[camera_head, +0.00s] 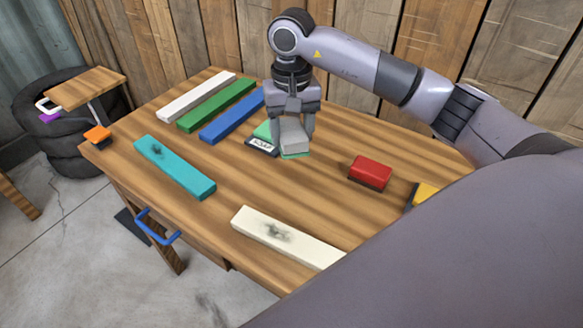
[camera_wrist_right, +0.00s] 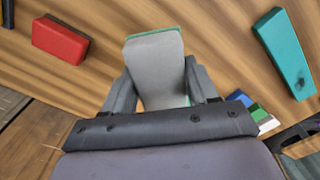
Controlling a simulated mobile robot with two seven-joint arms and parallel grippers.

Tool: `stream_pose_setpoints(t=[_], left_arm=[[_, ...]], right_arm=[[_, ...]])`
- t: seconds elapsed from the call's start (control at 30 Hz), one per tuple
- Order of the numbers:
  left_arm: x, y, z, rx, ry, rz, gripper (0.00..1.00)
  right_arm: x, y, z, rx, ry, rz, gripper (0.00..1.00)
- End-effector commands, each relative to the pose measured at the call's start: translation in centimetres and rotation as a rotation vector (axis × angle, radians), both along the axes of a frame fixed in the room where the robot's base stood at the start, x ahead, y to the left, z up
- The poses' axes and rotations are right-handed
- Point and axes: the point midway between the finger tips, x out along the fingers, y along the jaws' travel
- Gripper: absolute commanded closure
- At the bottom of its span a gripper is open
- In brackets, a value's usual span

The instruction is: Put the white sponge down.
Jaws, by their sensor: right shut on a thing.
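The white sponge (camera_head: 293,142) looks pale grey with a thin green layer at its lower edge. My right gripper (camera_head: 292,127) points down over the back middle of the wooden table (camera_head: 330,195) and is shut on the sponge. In the right wrist view the sponge (camera_wrist_right: 155,68) sits between the two fingers of my right gripper (camera_wrist_right: 160,90). It is at or just above the tabletop; I cannot tell whether it touches. My left gripper is not in view.
A green-and-dark labelled item (camera_head: 261,146) lies just left of the sponge. White, green and blue bars (camera_head: 232,114) lie further left. A teal block (camera_head: 174,167), a cream block (camera_head: 285,237), a red block (camera_head: 370,173) and a yellow item (camera_head: 425,194) surround clear wood.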

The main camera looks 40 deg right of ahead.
Motion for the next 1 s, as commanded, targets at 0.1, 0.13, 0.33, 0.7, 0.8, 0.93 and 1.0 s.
stream_pose_setpoints(t=[0.1,0.13,0.33,0.7,0.8,0.93,1.0], left_arm=[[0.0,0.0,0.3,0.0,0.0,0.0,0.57],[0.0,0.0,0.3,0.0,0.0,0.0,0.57],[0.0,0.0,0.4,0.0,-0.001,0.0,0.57],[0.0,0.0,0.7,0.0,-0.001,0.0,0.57],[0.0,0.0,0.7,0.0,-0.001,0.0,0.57],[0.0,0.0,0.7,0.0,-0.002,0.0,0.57],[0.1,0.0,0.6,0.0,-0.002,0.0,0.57]], right_arm=[[-0.1,0.0,-3.2,0.001,0.006,0.0,0.66],[-0.1,0.0,-3.8,0.001,0.005,-0.001,0.66],[0.0,0.0,-6.2,0.001,0.0,0.0,0.66],[-0.1,0.1,-10.4,0.001,0.003,0.001,0.66],[0.0,0.0,-10.8,0.001,-0.001,0.001,0.66],[0.0,0.0,-10.7,0.001,-0.001,0.001,0.66],[0.0,0.0,-10.8,0.001,-0.001,0.001,0.66]])
